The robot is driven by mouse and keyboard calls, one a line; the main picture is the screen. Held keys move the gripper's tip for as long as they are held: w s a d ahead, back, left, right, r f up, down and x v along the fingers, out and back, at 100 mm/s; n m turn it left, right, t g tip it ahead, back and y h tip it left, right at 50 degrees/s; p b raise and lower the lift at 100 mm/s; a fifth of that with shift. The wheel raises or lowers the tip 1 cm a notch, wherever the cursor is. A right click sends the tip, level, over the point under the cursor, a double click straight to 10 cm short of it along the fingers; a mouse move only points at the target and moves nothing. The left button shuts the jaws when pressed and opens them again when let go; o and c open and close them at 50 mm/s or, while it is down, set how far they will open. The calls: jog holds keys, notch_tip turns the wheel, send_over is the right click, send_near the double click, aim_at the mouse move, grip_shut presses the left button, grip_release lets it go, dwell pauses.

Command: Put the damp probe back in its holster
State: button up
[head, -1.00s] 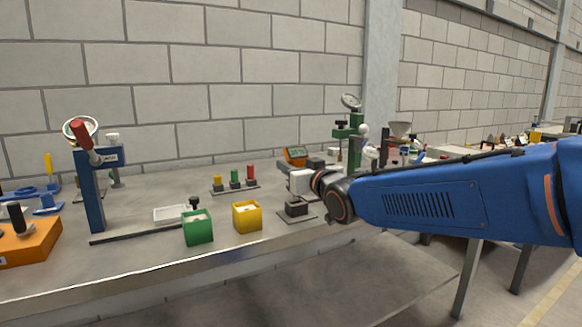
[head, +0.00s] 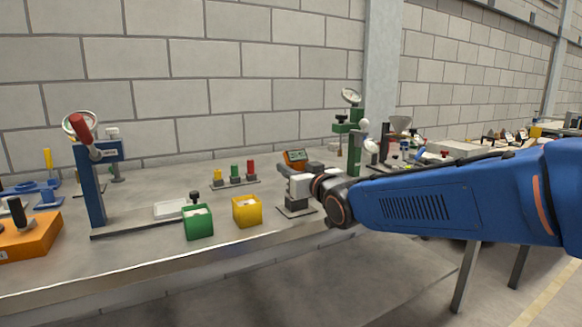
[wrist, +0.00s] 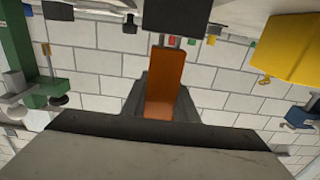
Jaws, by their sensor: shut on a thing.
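The damp probe (wrist: 165,80) is an orange body between my gripper's dark jaws in the wrist view. In the head view, the orange probe (head: 297,158), with a grey display, shows above my gripper (head: 300,184). My gripper is shut on it. A dark block on a flat base plate (head: 296,212), apparently the holster, stands near the bench's front edge, below my gripper and partly hidden by it. In the wrist view, a dark block (wrist: 174,15) lies beyond the probe; I cannot tell if it is the holster. The probe's lower end is hidden.
A yellow box (head: 247,211) and a green box (head: 198,224) stand left of my gripper. A row of coloured pegs (head: 234,173) is behind them. A green gauge stand (head: 355,140) rises behind my wrist. The bench front edge (head: 150,268) is close.

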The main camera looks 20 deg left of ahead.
jog(key=shift+f, duration=0.55)
jog(key=o, duration=1)
jog(key=shift+c, duration=0.2)
jog(key=v, duration=1.7)
jog(key=shift+s, duration=0.2)
jog(key=shift+d, duration=0.15)
